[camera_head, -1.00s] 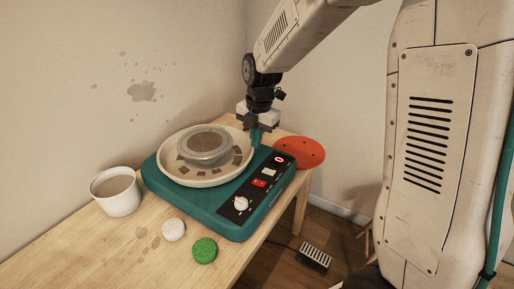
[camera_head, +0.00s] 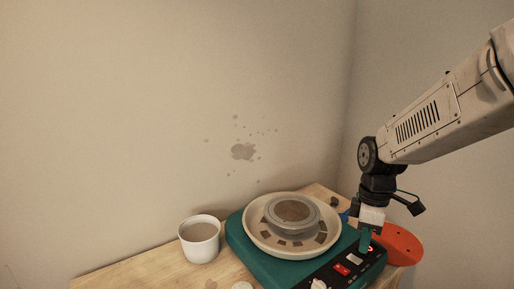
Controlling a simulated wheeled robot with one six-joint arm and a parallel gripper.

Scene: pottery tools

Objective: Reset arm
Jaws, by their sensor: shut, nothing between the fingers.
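My gripper (camera_head: 367,240) points down over the right part of the teal pottery wheel (camera_head: 248,253), close above its control panel. It is shut with nothing held. I cannot tell whether its tip touches the panel. The wheel carries a cream splash pan (camera_head: 262,241) with a grey round wheel head (camera_head: 291,214) at its middle, and brownish clay or water on top. My forearm reaches in from the right edge.
A white cup (camera_head: 199,240) of brownish liquid stands left of the wheel on the wooden table (camera_head: 135,279). An orange-red disc (camera_head: 398,244) is at the right, behind my gripper. A red switch (camera_head: 341,270) and a white knob (camera_head: 318,285) are on the panel. A white round piece (camera_head: 242,286) shows at the bottom edge.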

